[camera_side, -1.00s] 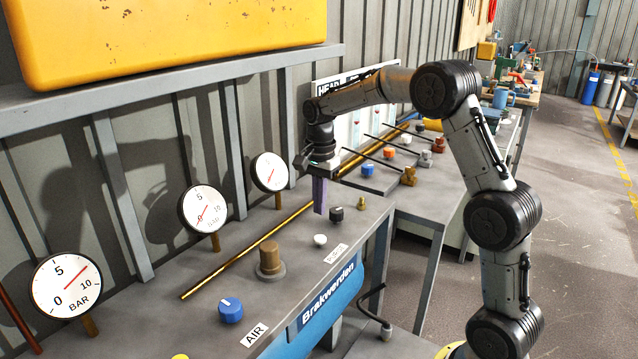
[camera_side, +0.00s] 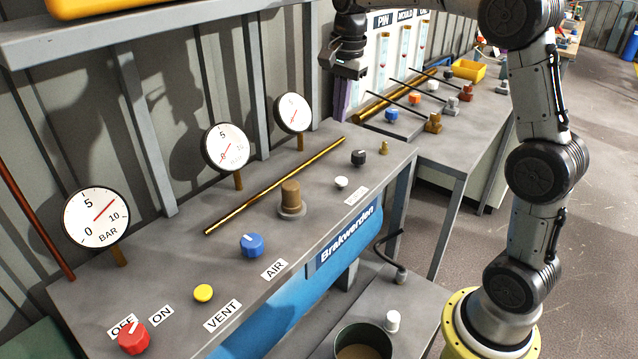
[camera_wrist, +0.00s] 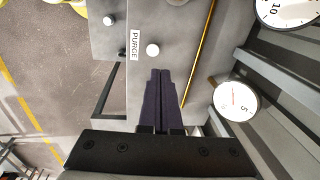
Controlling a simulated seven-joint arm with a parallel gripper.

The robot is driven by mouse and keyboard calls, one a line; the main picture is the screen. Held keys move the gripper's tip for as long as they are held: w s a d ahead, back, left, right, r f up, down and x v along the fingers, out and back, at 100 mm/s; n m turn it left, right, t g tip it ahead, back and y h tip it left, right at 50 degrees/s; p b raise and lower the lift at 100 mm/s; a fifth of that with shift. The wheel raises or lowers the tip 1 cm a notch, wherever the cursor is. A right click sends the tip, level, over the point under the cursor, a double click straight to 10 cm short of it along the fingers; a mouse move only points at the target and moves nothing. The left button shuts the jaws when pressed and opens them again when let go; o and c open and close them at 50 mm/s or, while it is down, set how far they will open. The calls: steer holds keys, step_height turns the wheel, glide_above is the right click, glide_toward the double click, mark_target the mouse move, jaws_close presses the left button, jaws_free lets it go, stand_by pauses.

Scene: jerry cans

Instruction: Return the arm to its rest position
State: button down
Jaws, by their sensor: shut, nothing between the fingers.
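My gripper (camera_side: 341,103) hangs at the upper middle of the side view, fingers down, above the far end of the panel table. In the wrist view its two dark purple fingers (camera_wrist: 160,90) are together with nothing between them. The fingertips point toward the table top near the white knob (camera_wrist: 152,50) beside the PURGE label (camera_wrist: 134,46). My arm stands upright at the right of the side view. Its upper links are partly cut off by the top edge.
The table carries a red knob (camera_side: 133,338), yellow button (camera_side: 203,293), blue knob (camera_side: 251,245), brown plug (camera_side: 290,197), black knob (camera_side: 358,157) and brass rod (camera_side: 275,187). Gauges (camera_side: 96,218) stand along the back. An open pot (camera_side: 363,343) sits low in front. The floor at right is clear.

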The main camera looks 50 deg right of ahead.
steer(key=s+a+r+n+t, duration=0.2)
steer(key=s+a+r+n, duration=0.15)
steer(key=s, duration=0.45)
steer(key=s+a+r+n+t, duration=0.1)
steer(key=s+a+r+n, duration=0.1)
steer(key=s+a, duration=0.4)
steer(key=s+a+f+n+t, duration=0.1)
steer(key=s+a+f+n, duration=0.1)
steer(key=s+f+n, duration=0.7)
steer(key=shift+s+n, duration=1.45)
steer(key=shift+s, duration=0.05)
stand_by(0.6)
